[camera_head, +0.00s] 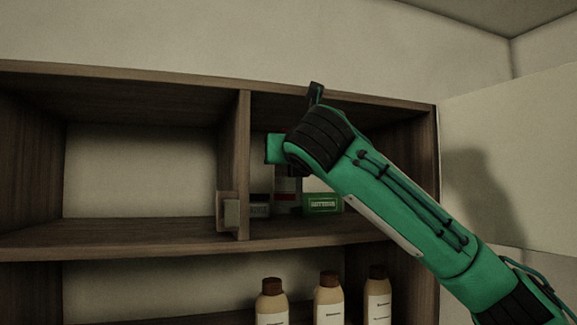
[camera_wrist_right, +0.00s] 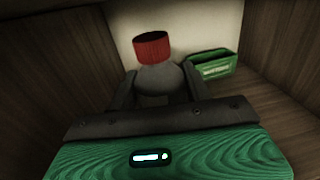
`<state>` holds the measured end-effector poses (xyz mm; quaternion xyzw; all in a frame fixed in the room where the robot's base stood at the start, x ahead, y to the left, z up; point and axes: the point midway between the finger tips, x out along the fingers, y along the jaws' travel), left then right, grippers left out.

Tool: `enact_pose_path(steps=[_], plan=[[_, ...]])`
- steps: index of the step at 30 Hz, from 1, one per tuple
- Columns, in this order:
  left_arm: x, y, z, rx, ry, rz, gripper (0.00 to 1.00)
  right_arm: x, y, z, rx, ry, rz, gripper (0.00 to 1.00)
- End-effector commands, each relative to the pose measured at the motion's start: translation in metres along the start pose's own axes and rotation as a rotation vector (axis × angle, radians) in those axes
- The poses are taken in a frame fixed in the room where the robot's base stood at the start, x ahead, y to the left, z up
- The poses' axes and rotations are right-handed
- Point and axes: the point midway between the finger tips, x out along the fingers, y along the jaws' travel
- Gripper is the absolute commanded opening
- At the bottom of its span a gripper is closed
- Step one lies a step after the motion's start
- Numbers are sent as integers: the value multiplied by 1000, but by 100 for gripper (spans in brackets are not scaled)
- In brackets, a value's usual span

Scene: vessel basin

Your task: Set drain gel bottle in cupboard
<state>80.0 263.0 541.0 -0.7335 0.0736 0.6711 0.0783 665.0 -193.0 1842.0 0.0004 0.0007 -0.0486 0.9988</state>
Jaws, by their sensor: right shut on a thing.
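The drain gel bottle (camera_wrist_right: 160,76) is grey with a red ridged cap and stands roughly upright between the fingers of my right gripper (camera_wrist_right: 160,90) in the right wrist view. The gripper is shut on it. In the head view my right arm reaches into the upper right compartment of the wooden cupboard (camera_head: 245,165). There the arm hides most of the gripper and bottle; only a small grey and red part shows below the wrist. I cannot tell whether the bottle's base touches the shelf. My left gripper is out of view.
A green box (camera_head: 322,204) stands in the same compartment, right of the bottle; it also shows in the right wrist view (camera_wrist_right: 212,66). A small block (camera_head: 228,213) sits by the divider. Brown-capped bottles (camera_head: 328,298) stand on the shelf below. The upper left compartment (camera_head: 140,170) looks empty.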

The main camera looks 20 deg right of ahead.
Motion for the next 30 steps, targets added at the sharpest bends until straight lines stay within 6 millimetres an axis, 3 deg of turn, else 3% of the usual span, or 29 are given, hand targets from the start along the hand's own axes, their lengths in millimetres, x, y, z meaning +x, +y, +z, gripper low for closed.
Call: enact_pose_path(steps=[12, 27, 28, 30], plan=[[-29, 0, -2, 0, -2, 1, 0, 2, 0, -34, 0, 0, 0, 17], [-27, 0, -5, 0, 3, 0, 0, 3, 0, -45, 1, -1, 0, 17], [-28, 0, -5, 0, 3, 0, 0, 3, 0, -45, 1, 0, 0, 54], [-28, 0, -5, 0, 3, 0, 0, 3, 0, -44, 1, 0, 0, 67]])
